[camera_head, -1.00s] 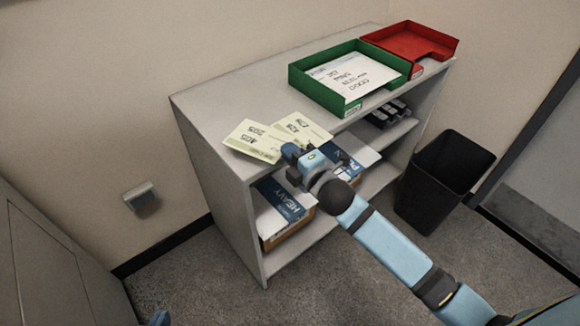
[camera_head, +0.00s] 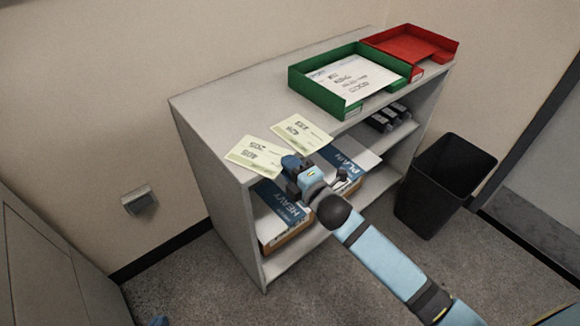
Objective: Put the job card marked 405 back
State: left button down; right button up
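A pale yellow job card (camera_head: 253,155) lies on the shelf top near its front left edge. Its print is small and turned, and seems to include 405. A second pale card (camera_head: 301,133) lies to its right, its number hard to read. My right gripper (camera_head: 291,164) is at the front edge, with its blue fingertip at the first card's right corner. Whether it grips the card or only touches it is hidden. A small blue piece at the bottom left edge looks like the tip of my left gripper (camera_head: 158,321); the rest is out of frame.
A green tray (camera_head: 328,104) holding a printed sheet and an empty-looking red tray (camera_head: 432,44) stand on the grey shelf unit (camera_head: 215,105). Boxes marked HEAVY (camera_head: 290,207) and PLAIN (camera_head: 346,163) sit below. A black bin (camera_head: 446,185) stands at the right.

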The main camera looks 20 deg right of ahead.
jog(key=p+v, duration=0.1)
jog(key=v, duration=1.1)
pick_arm(q)
jog(key=shift+a+r, duration=0.1)
pick_arm(e)
jog(key=s+a+f+m+g, duration=0.1)
jog(key=s+f+m, duration=0.3)
jog(key=m, duration=0.5)
jog(key=s+a+f+m+g+h, duration=0.1)
jog(key=s+f+m+g, duration=0.3)
jog(key=s+m, duration=0.4)
jog(key=shift+s+a+f+m+g, duration=0.3)
jog(key=shift+s+a+f+m, duration=0.1)
jog(key=shift+a+m, duration=0.45)
